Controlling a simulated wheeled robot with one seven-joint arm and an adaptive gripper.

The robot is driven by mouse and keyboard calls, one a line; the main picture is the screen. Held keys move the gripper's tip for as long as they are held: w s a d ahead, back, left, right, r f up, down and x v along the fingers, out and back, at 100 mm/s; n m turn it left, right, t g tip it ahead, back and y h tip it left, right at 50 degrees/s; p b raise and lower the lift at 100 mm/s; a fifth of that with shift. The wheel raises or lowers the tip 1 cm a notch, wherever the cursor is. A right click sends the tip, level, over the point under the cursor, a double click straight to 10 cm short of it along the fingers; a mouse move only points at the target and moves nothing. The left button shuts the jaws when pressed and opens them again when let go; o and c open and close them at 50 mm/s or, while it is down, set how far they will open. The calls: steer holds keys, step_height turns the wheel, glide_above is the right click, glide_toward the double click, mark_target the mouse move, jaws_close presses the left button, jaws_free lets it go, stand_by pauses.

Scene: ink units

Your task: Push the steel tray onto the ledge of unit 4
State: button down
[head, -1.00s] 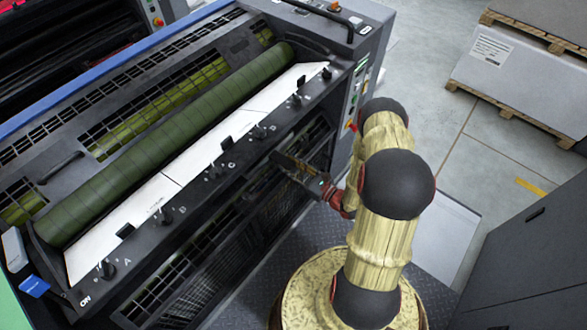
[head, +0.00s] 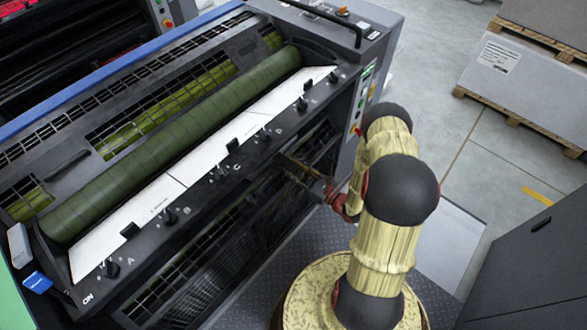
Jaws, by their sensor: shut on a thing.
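My gripper (head: 322,187) is at the front of the printing unit (head: 190,206), below the white strip with the knobs. It is shut on a narrow, dark, flat piece with tan edges (head: 300,168), which I take to be the steel tray. The piece points up and left into the open, barred front of the unit. Its far end meets the dark edge under the knob row; I cannot tell whether it rests on a ledge there. The tray's full outline and the fingertips are too small and dark to make out. No unit number is readable.
A green ribbed roller (head: 170,150) lies along the unit behind the white strip (head: 150,205). A control panel (head: 362,92) is on the unit's right end. Pallets with grey stacks (head: 515,85) stand at upper right. A dark cabinet (head: 535,265) is at lower right. Floor between is clear.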

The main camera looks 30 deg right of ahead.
steer(key=shift+w, duration=0.25)
steer(key=c, duration=1.2)
jaws_free()
steer(key=shift+v, duration=11.45)
steer(key=shift+r, duration=0.1)
